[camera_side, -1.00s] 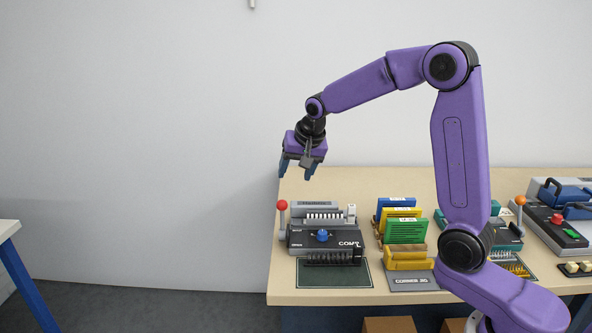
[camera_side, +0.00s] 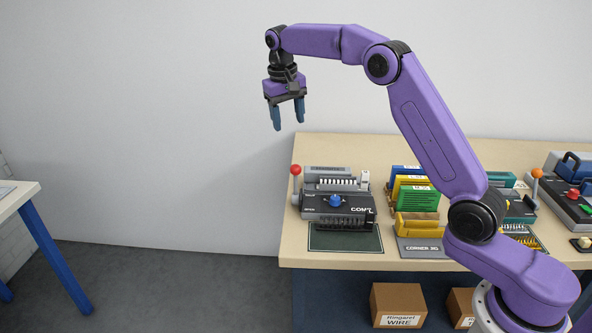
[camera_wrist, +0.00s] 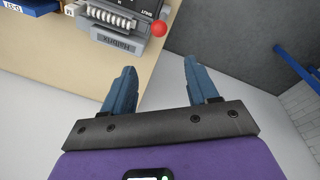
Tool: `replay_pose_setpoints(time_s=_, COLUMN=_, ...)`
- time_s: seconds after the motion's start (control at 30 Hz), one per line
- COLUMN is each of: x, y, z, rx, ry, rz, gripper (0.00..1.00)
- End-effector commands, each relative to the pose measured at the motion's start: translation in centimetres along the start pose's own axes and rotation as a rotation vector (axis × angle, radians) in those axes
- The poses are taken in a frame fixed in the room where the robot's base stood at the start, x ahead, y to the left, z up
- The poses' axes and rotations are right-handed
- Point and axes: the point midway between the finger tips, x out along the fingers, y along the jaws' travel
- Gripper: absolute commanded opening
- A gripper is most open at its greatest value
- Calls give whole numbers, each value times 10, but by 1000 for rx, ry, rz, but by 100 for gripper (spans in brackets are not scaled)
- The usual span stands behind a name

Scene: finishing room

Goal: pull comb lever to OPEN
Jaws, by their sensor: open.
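The comb machine (camera_side: 338,203) is a dark grey unit with a blue knob near the left end of the table. Its lever stands upright on the machine's left side and ends in a red ball (camera_side: 295,169). In the wrist view the red ball (camera_wrist: 159,28) shows near the top, beyond the fingertips, beside the machine (camera_wrist: 118,20). My gripper (camera_side: 288,127) is open and empty, fingers pointing down.
Right of the comb machine stand blue, yellow and green upright holders (camera_side: 415,192) and a yellow corner tool (camera_side: 419,226). Another machine has an orange-ball lever (camera_side: 537,173). A white table (camera_side: 17,197) stands at far left. The floor between the tables is clear.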

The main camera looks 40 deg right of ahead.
Motion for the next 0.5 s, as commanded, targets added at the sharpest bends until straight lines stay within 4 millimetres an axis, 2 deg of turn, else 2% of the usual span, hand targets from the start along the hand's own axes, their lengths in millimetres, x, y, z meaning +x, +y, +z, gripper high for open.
replay_pose_setpoints(time_s=0.27, x=-3, y=-4, z=0, rx=-65, ry=-62, rz=23, gripper=59)
replay_pose_setpoints(time_s=0.5, x=14, y=-3, z=1, rx=-67, ry=-66, rz=24, gripper=59)
